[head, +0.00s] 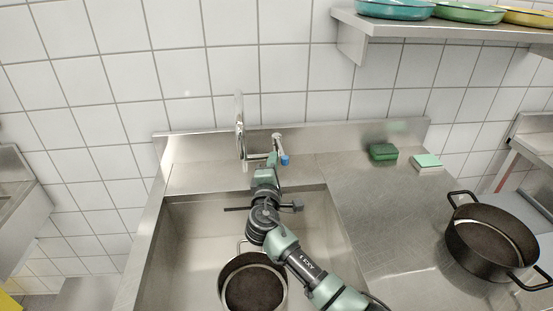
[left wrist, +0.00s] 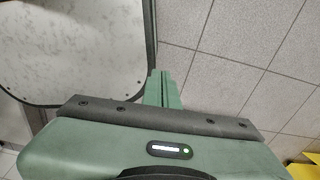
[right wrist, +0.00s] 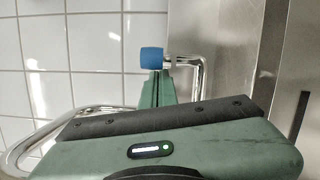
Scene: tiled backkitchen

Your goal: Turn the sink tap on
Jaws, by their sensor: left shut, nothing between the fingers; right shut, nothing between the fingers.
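The chrome sink tap (head: 240,128) stands at the back of the steel sink (head: 190,222), with a curved spout. Its blue-tipped handle (head: 285,160) is to the right of the spout; the blue end (right wrist: 152,55) also shows in the right wrist view. My right gripper (head: 271,161) is shut and empty, its tips right by the blue end. Whether they touch it, I cannot tell. No water shows. My left gripper (left wrist: 163,78) shows only in the left wrist view, shut and empty, away from the tap.
A dark pot (head: 253,285) is in the sink under my right arm. A green sponge block (head: 383,152) and a pale green one (head: 427,162) lie on the counter to the right. A black two-handled pot (head: 490,243) stands farther right. A shelf (head: 450,30) with pans hangs above.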

